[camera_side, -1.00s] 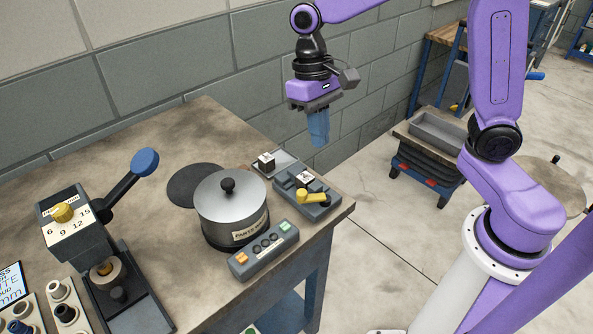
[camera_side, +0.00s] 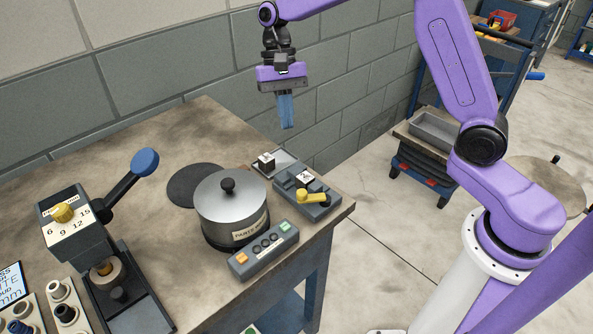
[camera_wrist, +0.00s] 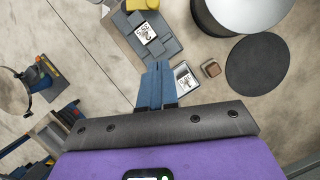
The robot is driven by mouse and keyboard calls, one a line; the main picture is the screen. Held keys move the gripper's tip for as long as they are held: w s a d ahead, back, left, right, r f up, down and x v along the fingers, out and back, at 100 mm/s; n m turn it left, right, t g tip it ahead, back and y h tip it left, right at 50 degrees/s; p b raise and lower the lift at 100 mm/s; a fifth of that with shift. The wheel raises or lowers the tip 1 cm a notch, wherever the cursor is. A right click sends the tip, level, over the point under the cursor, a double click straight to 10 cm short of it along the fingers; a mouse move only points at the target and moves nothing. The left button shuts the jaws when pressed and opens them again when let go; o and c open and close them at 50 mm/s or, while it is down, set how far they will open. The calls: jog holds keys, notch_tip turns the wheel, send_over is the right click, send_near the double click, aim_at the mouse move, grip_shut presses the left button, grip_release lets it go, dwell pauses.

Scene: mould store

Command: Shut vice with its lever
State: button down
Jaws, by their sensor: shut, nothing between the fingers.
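The vice (camera_side: 322,208) is a small dark grey block with a white label on top and a yellow lever (camera_side: 311,196). It sits at the right corner of the workbench. In the wrist view the vice (camera_wrist: 160,48) is at the top, left of centre, with its yellow lever (camera_wrist: 144,4) cut by the upper edge. I cannot tell how far apart its jaws are. My gripper (camera_side: 287,126) is shut and empty, pointing down in the air above the bench's back edge, apart from the vice. Its blue fingers (camera_wrist: 160,66) show in the wrist view below the vice.
A small plate (camera_side: 286,158) and a small block (camera_side: 266,164) are behind the vice. A lidded pot (camera_side: 230,205) stands left, with a dark round mat (camera_side: 186,186) behind it. A button box (camera_side: 264,250) is in front. A grey press (camera_side: 78,235) stands far left. A wall runs behind.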

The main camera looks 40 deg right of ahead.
aim_at(298, 192)
jog(key=x, duration=0.9)
jog(key=shift+s+f, duration=0.1)
jog(key=shift+f, duration=0.05)
jog(key=s, duration=0.1)
jog(key=s+a, duration=0.1)
jog(key=shift+s+a+f, duration=0.15)
jog(key=shift+s+f, duration=0.15)
jog(key=shift+f, duration=0.05)
jog(key=shift+s+a, duration=0.35)
jog(key=shift+s, duration=0.2)
jog(key=shift+s+a+n+h, duration=0.4)
jog(key=shift+a+n, duration=0.2)
jog(key=shift+n, duration=0.6)
